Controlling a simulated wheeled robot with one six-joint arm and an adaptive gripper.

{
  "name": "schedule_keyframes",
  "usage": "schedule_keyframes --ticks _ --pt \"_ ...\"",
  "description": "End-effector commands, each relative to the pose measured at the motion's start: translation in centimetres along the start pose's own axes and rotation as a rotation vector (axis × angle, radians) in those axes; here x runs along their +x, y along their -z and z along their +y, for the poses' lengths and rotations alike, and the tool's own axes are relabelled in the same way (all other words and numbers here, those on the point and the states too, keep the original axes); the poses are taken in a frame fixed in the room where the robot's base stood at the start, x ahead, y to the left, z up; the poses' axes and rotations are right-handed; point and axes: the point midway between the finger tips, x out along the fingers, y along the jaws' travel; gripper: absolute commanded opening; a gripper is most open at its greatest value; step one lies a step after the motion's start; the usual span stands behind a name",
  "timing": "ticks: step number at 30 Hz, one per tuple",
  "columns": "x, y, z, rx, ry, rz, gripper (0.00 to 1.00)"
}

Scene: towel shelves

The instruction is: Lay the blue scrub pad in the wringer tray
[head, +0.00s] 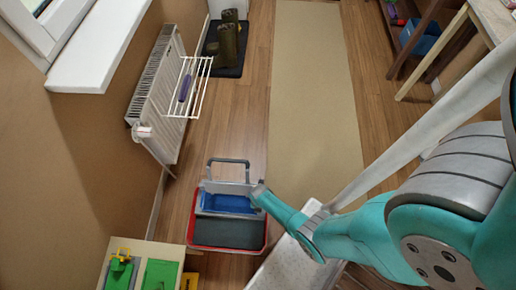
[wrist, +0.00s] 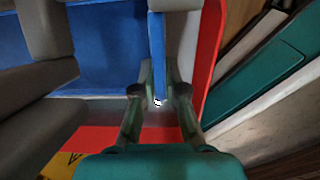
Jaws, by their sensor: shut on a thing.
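The blue scrub pad (wrist: 157,50) shows edge-on as a narrow upright strip between my fingers. My gripper (wrist: 158,92) is shut on it. The wringer tray, with a blue floor (wrist: 100,45), lies to the left of and below the pad in the wrist view. In the head view, the wringer tray (head: 228,204) sits on the red-rimmed bucket, and my gripper (head: 259,191) is at its right edge. The pad cannot be made out clearly in the head view. I cannot tell whether the pad touches the tray.
The bucket (head: 265,236) has a red rim and an upright grey handle (head: 228,161). A radiator (head: 160,95) with a white drying rack (head: 190,88) stands at the left wall. The beige runner (head: 310,90) is clear.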

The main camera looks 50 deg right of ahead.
Motion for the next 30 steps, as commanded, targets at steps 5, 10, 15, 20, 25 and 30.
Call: schedule_keyframes --ticks 5,10,15,20,25,30 --pt "0.0 -0.1 0.1 0.000 -0.001 -0.001 0.40" --pt "0.0 0.0 0.0 0.000 -0.001 -0.001 0.40" --pt "-0.1 0.0 0.0 0.000 0.000 0.000 0.40" --pt "-0.8 0.0 0.0 0.000 -0.001 -0.001 0.40" --pt "-2.4 0.0 0.0 0.000 -0.002 -0.002 0.40" --pt "-4.4 0.0 0.0 0.000 -0.001 -0.001 0.40"
